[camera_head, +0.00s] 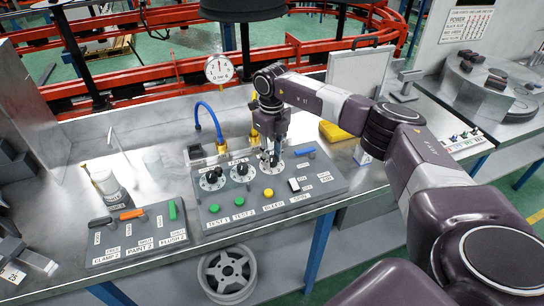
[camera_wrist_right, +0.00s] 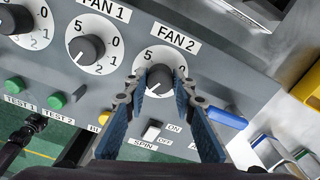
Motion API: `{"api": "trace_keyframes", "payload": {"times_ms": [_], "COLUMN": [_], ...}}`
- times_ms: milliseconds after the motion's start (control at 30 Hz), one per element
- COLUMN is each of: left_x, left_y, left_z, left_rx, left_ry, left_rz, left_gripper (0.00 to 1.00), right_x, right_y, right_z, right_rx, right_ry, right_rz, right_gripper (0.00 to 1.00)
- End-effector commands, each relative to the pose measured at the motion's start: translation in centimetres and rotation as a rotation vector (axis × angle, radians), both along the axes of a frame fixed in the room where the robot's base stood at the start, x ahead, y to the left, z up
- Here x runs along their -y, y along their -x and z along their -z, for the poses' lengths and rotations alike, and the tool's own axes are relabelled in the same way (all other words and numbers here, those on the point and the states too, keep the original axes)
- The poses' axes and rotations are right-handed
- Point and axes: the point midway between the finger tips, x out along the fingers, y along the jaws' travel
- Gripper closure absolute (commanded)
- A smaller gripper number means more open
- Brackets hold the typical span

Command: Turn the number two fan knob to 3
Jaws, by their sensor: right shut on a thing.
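The FAN 2 knob (camera_wrist_right: 159,79) is a dark round knob on a white dial marked with numbers; 5 and 0 show at its top. My right gripper (camera_wrist_right: 158,88) is shut on this knob, with one blue-padded finger on each side. The fingers hide the lower dial numbers, and I cannot read the knob's setting. In the head view my right gripper (camera_head: 270,158) is over the rightmost dial (camera_head: 277,164) of the grey panel, largely covering it. My left gripper is not in view.
The FAN 1 knob (camera_wrist_right: 88,48) is close on the left. A SPIN switch (camera_wrist_right: 152,130) and a blue handle (camera_wrist_right: 227,118) are near the fingers. A blue hose (camera_head: 212,116), a gauge (camera_head: 219,69) and a yellow block (camera_head: 336,131) stand behind or beside the panel.

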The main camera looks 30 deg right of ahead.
Motion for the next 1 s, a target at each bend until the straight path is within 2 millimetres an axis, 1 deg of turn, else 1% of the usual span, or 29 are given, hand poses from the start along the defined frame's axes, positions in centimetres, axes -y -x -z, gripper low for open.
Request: {"api": "trace_keyframes", "payload": {"times_ms": [33, 100, 133, 267, 300, 533, 667, 767, 1000], "left_x": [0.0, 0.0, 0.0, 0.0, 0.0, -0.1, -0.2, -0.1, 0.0], "left_y": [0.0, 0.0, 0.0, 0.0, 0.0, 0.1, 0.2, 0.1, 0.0], "left_z": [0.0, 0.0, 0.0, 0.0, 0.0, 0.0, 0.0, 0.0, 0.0], "left_rx": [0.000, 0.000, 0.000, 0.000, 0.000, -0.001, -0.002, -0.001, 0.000], "left_ry": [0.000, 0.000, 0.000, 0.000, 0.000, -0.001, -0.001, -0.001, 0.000], "left_rz": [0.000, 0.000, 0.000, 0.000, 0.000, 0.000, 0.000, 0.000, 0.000], "left_gripper": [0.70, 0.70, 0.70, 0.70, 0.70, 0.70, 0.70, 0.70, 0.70], "right_x": [0.1, 0.1, 0.1, 0.1, 0.1, 0.0, 0.0, 0.0, 0.1], "right_y": [-0.3, -0.3, -0.3, -0.3, -0.2, -0.1, -0.2, -0.2, -0.2], "right_z": [-0.4, -0.4, -0.4, -0.3, -0.3, -0.2, -1.0, -2.5, -7.7], "right_rx": [0.011, 0.011, 0.011, 0.009, 0.008, 0.004, 0.006, 0.007, 0.009], "right_ry": [0.001, 0.001, 0.001, 0.000, 0.000, -0.001, -0.001, -0.001, 0.000], "right_rz": [0.001, 0.001, 0.001, 0.000, 0.000, -0.001, -0.001, -0.001, -0.001], "right_gripper": [1.00, 1.00, 0.74, 0.59, 0.58, 0.58, 0.58, 0.58, 0.58]}}
